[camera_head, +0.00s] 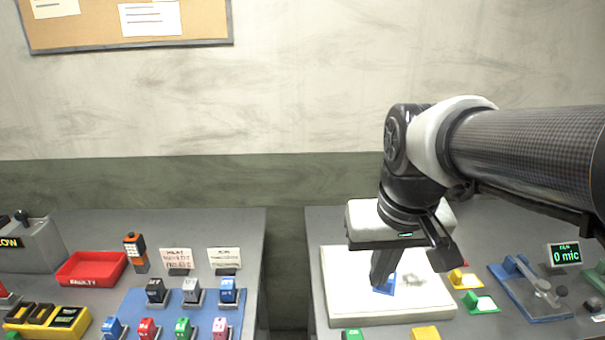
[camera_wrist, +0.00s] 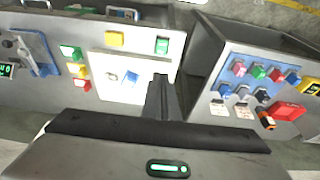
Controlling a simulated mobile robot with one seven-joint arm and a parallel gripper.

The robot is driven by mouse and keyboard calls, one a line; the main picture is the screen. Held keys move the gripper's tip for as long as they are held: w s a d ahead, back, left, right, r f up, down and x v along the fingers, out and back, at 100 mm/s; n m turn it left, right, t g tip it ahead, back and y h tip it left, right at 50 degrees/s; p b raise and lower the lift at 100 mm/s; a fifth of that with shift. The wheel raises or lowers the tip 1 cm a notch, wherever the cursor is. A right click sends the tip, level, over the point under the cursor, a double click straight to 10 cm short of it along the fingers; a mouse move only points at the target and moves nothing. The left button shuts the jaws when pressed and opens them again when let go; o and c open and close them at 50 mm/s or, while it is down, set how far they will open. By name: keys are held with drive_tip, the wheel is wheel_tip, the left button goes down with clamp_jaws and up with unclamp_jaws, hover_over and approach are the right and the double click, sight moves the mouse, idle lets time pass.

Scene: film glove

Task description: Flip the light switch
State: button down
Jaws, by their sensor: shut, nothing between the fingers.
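A white square board (camera_head: 345,302) lies on the right-hand table, with a small blue piece (camera_head: 387,288) standing on it. This blue piece may be the light switch, but I cannot tell for sure. The blue piece also shows on the board in the wrist view (camera_wrist: 131,77), with a grey patch beside it. My gripper (camera_head: 380,280) is shut and empty, pointing down over the board. In the head view its fingers overlap the blue piece, and I cannot tell if they touch. In the wrist view my fingers (camera_wrist: 161,92) appear to the right of the blue piece.
A blue instrument with a metal arm (camera_head: 530,290) and a "0 mic" display (camera_head: 563,255) stand right of the board. Small green and yellow blocks (camera_head: 425,332) surround it. A gap separates the left table, which holds a red tray (camera_head: 92,268) and a blue mat (camera_head: 135,300).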

sight(354, 332)
drive_tip(key=w+f+g+b, duration=0.3)
drive_tip(key=w+f, duration=0.5)
drive_tip(key=f, duration=0.2)
drive_tip(key=shift+w, duration=0.1)
wheel_tip(354, 332, down, 14)
drive_tip(key=shift+b, duration=1.1)
